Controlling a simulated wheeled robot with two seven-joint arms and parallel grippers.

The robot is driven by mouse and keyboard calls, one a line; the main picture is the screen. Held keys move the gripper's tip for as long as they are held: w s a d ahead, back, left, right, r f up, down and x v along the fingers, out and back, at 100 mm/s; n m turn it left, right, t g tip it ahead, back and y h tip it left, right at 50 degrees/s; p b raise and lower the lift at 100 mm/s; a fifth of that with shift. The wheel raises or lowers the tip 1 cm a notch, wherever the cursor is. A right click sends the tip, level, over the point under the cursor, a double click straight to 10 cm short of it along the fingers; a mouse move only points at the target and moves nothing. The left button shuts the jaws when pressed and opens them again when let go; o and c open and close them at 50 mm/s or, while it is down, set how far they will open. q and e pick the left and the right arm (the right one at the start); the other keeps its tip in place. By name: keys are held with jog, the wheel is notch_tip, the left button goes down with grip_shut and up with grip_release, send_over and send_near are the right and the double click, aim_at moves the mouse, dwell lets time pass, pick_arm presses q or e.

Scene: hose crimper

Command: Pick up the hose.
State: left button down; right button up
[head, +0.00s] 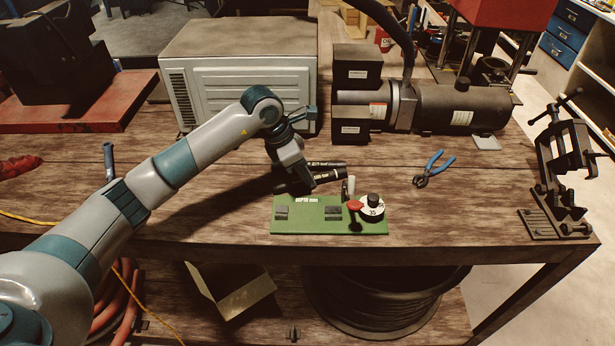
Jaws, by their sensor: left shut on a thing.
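My left arm reaches in from the left, and its gripper (308,182) is over the middle of the workbench, just behind the green plate. It is shut on the black hose (328,175), a short piece with pale printing that lies roughly level across the fingers. A second dark, printed length shows close behind it; I cannot tell whether it is separate. The fingers hide part of the hose. The hose appears to be a little above the bench. My right gripper is out of view.
The green plate (300,222) carries a dial (372,207) and a red knob. Blue-handled pliers (433,168) lie to the right. A crimper machine (440,107) and a grey metal box (240,70) stand behind. A black clamp stand (560,175) is at the right edge.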

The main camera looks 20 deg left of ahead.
aim_at(313, 176)
pick_arm(q)
jog(key=shift+r, duration=0.15)
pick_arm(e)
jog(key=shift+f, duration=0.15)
